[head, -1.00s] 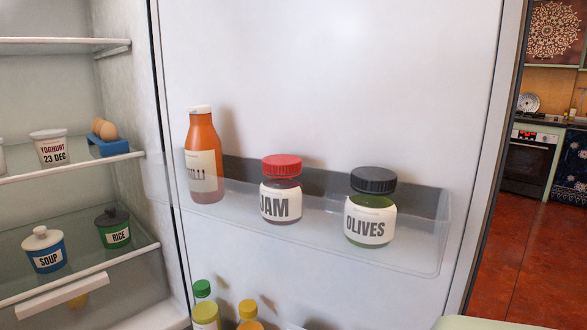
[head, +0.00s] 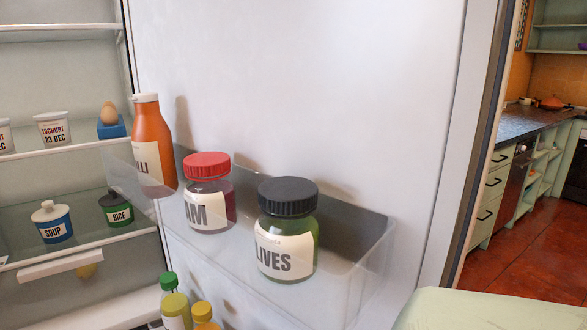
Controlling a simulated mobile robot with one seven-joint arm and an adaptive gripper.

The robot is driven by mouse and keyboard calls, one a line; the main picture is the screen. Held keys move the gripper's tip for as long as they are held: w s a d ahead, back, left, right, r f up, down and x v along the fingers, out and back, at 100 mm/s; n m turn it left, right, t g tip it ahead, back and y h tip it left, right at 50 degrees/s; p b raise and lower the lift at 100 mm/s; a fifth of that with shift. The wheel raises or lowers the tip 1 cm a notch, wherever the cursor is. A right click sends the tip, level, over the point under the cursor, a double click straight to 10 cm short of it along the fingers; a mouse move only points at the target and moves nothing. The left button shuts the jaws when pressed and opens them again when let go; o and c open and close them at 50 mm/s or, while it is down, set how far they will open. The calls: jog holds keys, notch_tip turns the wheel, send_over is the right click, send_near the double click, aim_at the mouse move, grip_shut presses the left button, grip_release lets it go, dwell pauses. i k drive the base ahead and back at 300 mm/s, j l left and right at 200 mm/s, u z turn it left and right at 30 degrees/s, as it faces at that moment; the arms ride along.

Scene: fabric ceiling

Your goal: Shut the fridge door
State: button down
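The fridge door (head: 310,80) stands open in the head view, its inner side facing me. Its clear shelf (head: 350,285) holds an orange bottle (head: 152,145), a red-lidded jam jar (head: 208,200) and a black-lidded olives jar (head: 287,235). The fridge interior (head: 60,90) is open at the left. My gripper is not in view.
Inside the fridge are yoghurt tubs (head: 52,130), an egg holder (head: 111,127), a soup pot (head: 52,222) and a rice jar (head: 116,208). A pale green rounded surface (head: 490,310) fills the lower right corner. Beyond the door's edge are clear red floor (head: 520,255) and green kitchen cabinets (head: 497,195).

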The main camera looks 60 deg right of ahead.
aim_at(394, 109)
jog(key=k+l, duration=0.2)
jog(key=l, duration=0.2)
jog(key=k+l+u, duration=0.1)
jog(key=l, duration=0.35)
jog(key=k+l, duration=0.55)
jog(key=l, duration=0.25)
jog(key=k+l+u, duration=0.1)
jog(key=l, duration=0.3)
jog(key=k+l+z, duration=0.25)
jog(key=l+z, duration=0.15)
jog(key=z, duration=0.15)
jog(key=k+l+z, duration=0.1)
jog(key=z, duration=0.2)
